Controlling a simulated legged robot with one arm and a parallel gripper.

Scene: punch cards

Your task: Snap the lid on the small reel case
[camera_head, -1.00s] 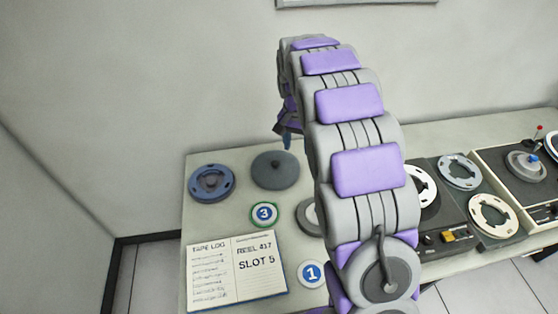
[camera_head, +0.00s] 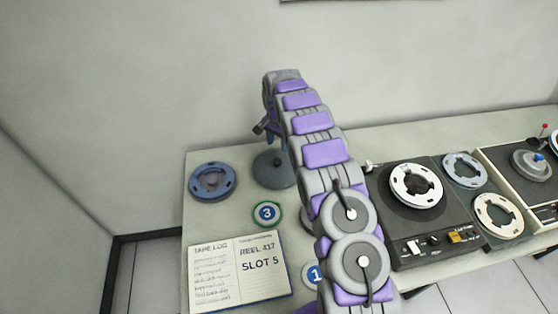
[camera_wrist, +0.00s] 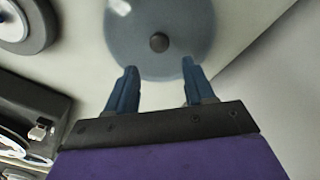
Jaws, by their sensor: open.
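A round grey-blue lid with a dark centre knob lies flat on the table. It shows in the head view (camera_head: 270,177), partly behind my arm, and at the top of the wrist view (camera_wrist: 185,25). My gripper (camera_wrist: 158,64) is open and empty, its two blue fingers apart on the near side of the knob, not around it. In the head view my gripper (camera_head: 262,129) is just above the lid. A dark round case with a pale inside (camera_wrist: 25,35) is cut off at the wrist view's upper left; it is likely the small reel case. My arm hides most of it in the head view.
A blue reel (camera_head: 194,183) lies left of the lid. A disc marked 3 (camera_head: 267,213) and an open log book (camera_head: 238,270) lie in front. A tape deck (camera_head: 400,225) stands to the right. The wall is close behind the table.

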